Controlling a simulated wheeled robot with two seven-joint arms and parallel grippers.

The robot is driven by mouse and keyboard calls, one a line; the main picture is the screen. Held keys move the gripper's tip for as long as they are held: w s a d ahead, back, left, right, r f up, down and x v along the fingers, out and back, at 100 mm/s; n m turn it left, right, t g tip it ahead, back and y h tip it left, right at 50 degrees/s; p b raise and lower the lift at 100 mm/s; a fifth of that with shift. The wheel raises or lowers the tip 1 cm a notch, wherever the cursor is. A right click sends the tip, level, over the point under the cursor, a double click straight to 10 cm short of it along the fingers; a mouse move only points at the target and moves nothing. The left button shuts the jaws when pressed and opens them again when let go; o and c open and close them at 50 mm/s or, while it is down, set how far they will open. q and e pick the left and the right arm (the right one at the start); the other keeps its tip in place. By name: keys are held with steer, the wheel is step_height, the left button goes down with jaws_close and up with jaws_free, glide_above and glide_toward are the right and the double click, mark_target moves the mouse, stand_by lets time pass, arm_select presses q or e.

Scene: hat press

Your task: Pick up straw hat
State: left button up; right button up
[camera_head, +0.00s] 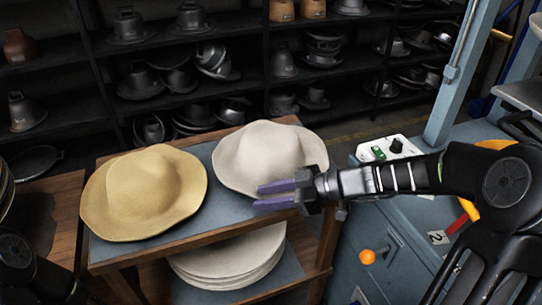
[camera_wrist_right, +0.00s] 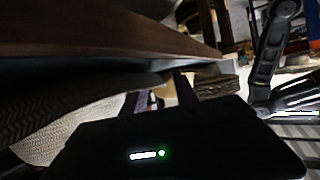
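A yellow-tan straw hat (camera_head: 145,192) lies crown up at the left of the cart's grey top. A paler cream hat (camera_head: 268,155) lies to its right, its brim wavy. My right gripper (camera_head: 258,197) reaches in from the right, fingers pointing left, at the cream hat's front brim. Its two purple fingers are apart with nothing clearly between them; I cannot tell if they touch the brim. In the right wrist view the spread fingers (camera_wrist_right: 160,98) show beside a woven, pale surface (camera_wrist_right: 60,130). The left gripper is out of view.
The wooden cart (camera_head: 205,238) has a lower shelf with a stack of pale hat brims (camera_head: 230,268). A blue machine with a control box (camera_head: 392,148) and orange knob (camera_head: 367,257) stands at right. Dark shelves (camera_head: 230,100) of metal hat moulds fill the back.

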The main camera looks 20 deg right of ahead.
steer(key=shift+c, duration=0.4)
jaws_close()
stand_by(0.9)
